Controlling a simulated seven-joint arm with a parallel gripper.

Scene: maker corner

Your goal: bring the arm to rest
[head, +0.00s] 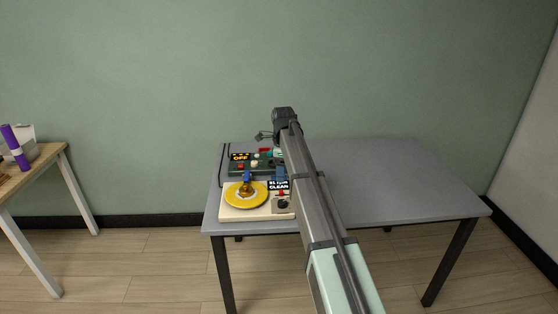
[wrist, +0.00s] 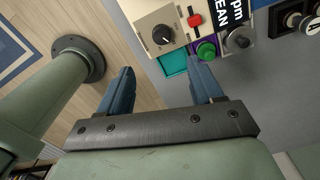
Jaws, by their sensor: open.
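My arm reaches out over the grey table (head: 400,185) in the head view, with its wrist end above the table's left part. My gripper shows in the wrist view (wrist: 158,88) with its two blue fingers apart and nothing between them. Past the fingers lie bare floor, the table edge and part of a cream panel with a black knob (wrist: 164,36). In the head view the fingers are small and partly hidden by my arm.
The table's right part is clear. A wooden table (head: 62,152) stands at far left.

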